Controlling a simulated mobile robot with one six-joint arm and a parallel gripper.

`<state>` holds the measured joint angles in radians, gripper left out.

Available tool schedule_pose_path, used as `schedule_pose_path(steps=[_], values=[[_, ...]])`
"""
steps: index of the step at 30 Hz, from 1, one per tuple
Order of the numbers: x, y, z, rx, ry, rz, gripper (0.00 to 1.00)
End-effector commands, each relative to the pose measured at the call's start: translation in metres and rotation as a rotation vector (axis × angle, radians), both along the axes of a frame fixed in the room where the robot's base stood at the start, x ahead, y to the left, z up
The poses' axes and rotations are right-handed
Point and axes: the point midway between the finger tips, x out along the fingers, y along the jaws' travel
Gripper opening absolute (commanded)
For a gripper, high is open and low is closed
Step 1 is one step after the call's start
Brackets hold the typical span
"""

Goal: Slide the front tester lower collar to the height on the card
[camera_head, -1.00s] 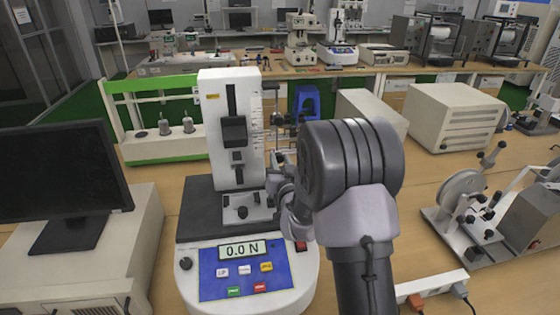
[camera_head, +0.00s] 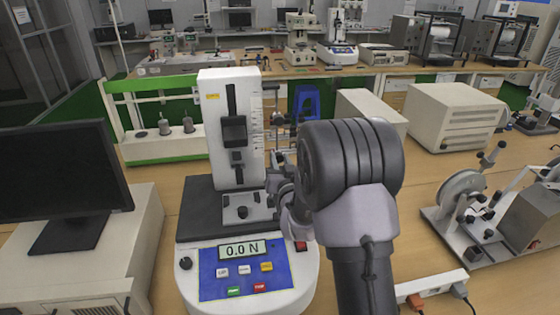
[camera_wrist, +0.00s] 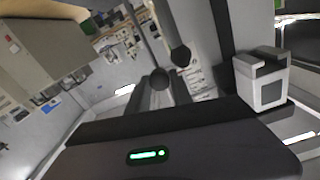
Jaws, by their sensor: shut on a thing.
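The front tester (camera_head: 207,110) is a white column with a black slide on a round base; its display (camera_head: 243,250) reads 0.0 N. A thin rod (camera_head: 275,103) stands along its right side, beside a printed scale. My gripper (camera_wrist: 160,92) is shut on the lower collar, whose round dark knob (camera_wrist: 160,77) shows at the fingertips in the wrist view. A second dark knob (camera_wrist: 181,57) is farther along the rod. In the head view my wrist hides most of the gripper and the collar. I cannot make out a height card.
A monitor (camera_head: 62,180) stands to the left and a green-framed rig (camera_head: 160,148) behind it. Beige boxes (camera_head: 455,115) stand at the back right. A wheel device (camera_head: 465,195) and a power strip (camera_head: 432,286) are on the right.

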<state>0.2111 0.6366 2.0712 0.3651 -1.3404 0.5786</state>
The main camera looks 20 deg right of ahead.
Motion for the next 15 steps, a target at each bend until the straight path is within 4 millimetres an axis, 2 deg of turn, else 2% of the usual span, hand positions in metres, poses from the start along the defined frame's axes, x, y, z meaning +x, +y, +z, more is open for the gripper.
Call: schedule_pose_path(steps=[8, 15], values=[[0.001, 0.0, 0.002, -0.002, -0.004, 0.0, 0.0], [0.001, 0.0, 0.021, -0.001, -0.006, 0.0, 0.0]])
